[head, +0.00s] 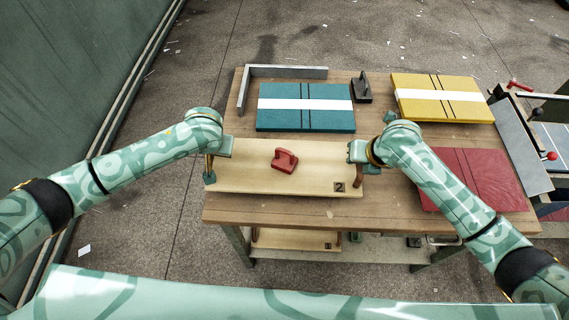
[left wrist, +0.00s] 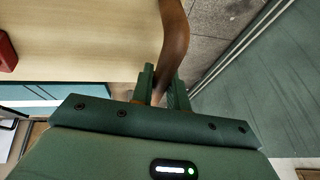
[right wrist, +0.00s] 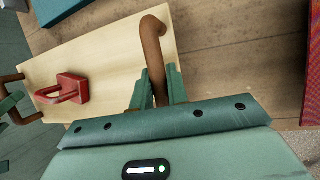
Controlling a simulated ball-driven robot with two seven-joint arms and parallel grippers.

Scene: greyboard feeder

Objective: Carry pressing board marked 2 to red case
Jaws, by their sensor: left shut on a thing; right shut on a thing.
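The pressing board marked 2 (head: 235,181) is a pale wooden board with brown handles at its ends and a red block with a handle (head: 285,161) on top. It is over the front left of the table. My left gripper (head: 210,176) is shut on the brown handle at its left end, also seen in the left wrist view (left wrist: 172,45). My right gripper (head: 360,165) is shut on the right-end handle, clear in the right wrist view (right wrist: 154,50). The red case (head: 480,175) lies flat at the table's right, partly behind my right arm.
A teal case (head: 306,121) with a white band lies behind the board, and a yellow case (head: 440,108) at the back right. A grey angle bar (head: 288,72) and a dark block with a handle (head: 361,88) are at the back. Another board (head: 290,238) is on the shelf below.

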